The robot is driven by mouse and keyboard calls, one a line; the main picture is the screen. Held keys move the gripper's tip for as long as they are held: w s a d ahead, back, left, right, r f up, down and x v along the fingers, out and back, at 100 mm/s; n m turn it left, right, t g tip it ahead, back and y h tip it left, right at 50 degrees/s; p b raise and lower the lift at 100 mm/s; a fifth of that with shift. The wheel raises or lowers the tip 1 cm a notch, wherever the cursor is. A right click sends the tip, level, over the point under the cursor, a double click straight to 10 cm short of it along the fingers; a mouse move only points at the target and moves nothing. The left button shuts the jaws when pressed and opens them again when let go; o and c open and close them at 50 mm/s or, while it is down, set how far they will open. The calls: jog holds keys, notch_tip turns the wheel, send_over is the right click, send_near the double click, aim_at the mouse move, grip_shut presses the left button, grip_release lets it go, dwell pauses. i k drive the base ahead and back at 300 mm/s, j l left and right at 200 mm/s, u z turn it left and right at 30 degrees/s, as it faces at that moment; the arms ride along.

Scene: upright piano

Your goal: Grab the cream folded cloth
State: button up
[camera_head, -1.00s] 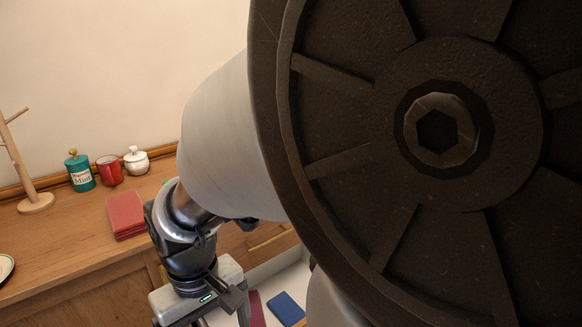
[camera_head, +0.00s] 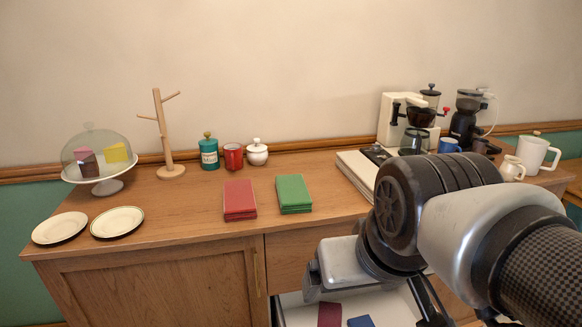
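I cannot make out a cream folded cloth for certain. A cream, flat, layered thing (camera_head: 352,176) lies on the wooden counter left of the coffee machine, partly behind my arm; I cannot tell whether it is cloth. A red folded stack (camera_head: 240,198) and a green folded stack (camera_head: 293,193) lie on the counter front. A dark red thing (camera_head: 329,315) and a blue thing (camera_head: 360,321) lie in the open drawer below. My gripper (camera_head: 338,268) hangs over the drawer, in front of the counter edge. Its fingertips are not clearly shown.
The counter (camera_head: 185,205) has free room between the plates (camera_head: 118,221) and the red stack. A glass-domed cake stand (camera_head: 97,155), wooden mug tree (camera_head: 165,140), teal canister (camera_head: 209,153), red mug (camera_head: 233,156) and white pot (camera_head: 257,153) stand behind. The open drawer (camera_head: 395,305) juts out.

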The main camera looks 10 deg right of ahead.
aim_at(361, 171)
jog(key=l+z, duration=0.35)
jog(key=i+l+u, duration=0.1)
jog(key=l+u, duration=0.15)
jog(key=l, duration=0.3)
jog(key=l+u, duration=0.25)
jog(key=l, duration=0.3)
